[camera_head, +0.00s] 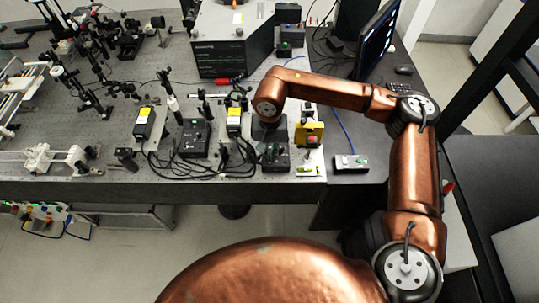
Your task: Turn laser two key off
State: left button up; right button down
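Two small black control boxes lie on the optical bench (80,158). One black box (195,139) is left of centre, and the other black box (275,160) is near the bench's front right. My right gripper (271,141) points down directly at the back of the right-hand box, close over it or touching it; I cannot tell which. Its fingers are dark and small, so their opening cannot be told. The key is too small to make out, and part of that box is hidden behind the gripper. My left gripper is out of view.
Two yellow-labelled modules (144,123) (234,116) with looping black cables stand nearby. A yellow mount (309,132) is close to my gripper's right. A large dark instrument (232,45) stands behind.

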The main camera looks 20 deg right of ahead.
aim_at(270, 157)
jog(key=shift+r, duration=0.1)
dwell(0.5)
jog(key=c, duration=2.2)
grip_release()
jog(key=shift+o, duration=0.2)
notch_tip(270, 157, up, 12)
